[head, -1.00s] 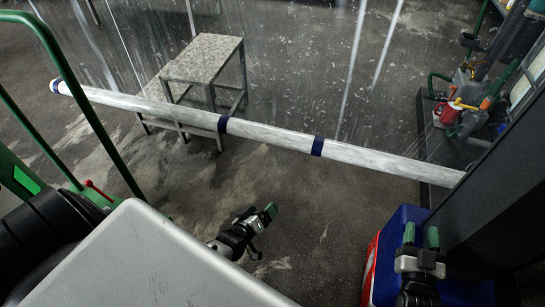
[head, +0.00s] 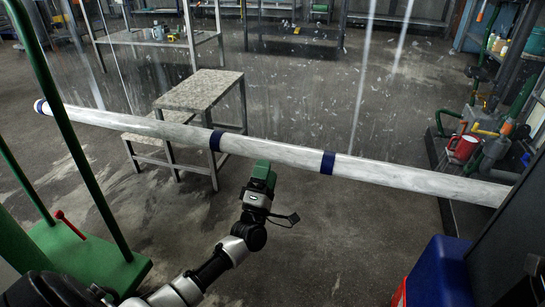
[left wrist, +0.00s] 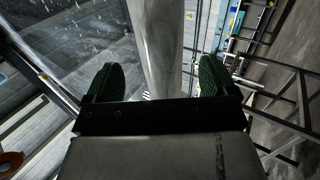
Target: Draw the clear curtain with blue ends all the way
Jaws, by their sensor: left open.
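The clear curtain (head: 300,105) hangs across the head view, with a long pale bar (head: 400,177) along its lower edge. The bar slopes down to the right. It has a blue left end (head: 39,106) and two blue bands near its middle, one left (head: 216,140) and one right (head: 327,162). My left gripper (head: 263,172) is open just below the bar, between those bands. In the left wrist view the bar (left wrist: 154,40) runs between the two green fingers of the gripper (left wrist: 158,78). I cannot tell whether they touch it. My right gripper is out of view.
A stepped stool (head: 200,92) stands behind the curtain. A green cart (head: 90,255) is at the left and a blue cooler (head: 440,270) at the lower right. The floor below the bar is clear.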

